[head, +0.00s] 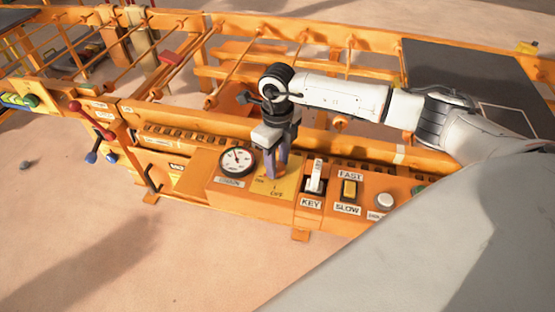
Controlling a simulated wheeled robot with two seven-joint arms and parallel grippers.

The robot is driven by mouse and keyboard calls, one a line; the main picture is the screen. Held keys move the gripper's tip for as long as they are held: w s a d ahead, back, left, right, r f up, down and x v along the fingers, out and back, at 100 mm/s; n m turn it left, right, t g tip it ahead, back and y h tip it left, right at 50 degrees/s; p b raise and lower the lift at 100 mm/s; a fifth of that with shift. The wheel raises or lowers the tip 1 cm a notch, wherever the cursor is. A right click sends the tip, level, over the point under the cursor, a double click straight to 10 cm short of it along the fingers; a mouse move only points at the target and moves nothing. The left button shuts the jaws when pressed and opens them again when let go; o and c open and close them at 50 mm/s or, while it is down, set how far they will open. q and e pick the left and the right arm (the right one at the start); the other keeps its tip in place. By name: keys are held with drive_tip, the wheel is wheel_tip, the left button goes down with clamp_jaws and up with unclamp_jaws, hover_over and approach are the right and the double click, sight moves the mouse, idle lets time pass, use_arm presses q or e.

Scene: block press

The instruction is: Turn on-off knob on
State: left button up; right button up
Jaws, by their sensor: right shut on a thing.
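The on-off knob's yellow plate (283,187) is on the orange control panel (229,194), between the round gauge (238,161) and the key switch. "OFF" shows at its lower right, and a second label at its left is partly covered. My right gripper (275,171) points down over this plate and is shut on the knob, which is mostly hidden between the fingers. An orange piece shows at the fingertips. I cannot read which way the knob is turned. My left gripper is not in view.
Right of the plate are the key switch (315,180), the yellow fast-slow switch (349,191) and a white button (384,201). Red and blue levers (97,130) stand at the left.

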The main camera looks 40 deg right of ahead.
sight(278, 166)
drive_tip(key=shift+m, duration=0.4)
drive_tip(key=o, duration=1.1)
drive_tip(key=shift+c, duration=0.2)
wheel_tip(278, 166, up, 10)
drive_tip(key=shift+r, duration=0.2)
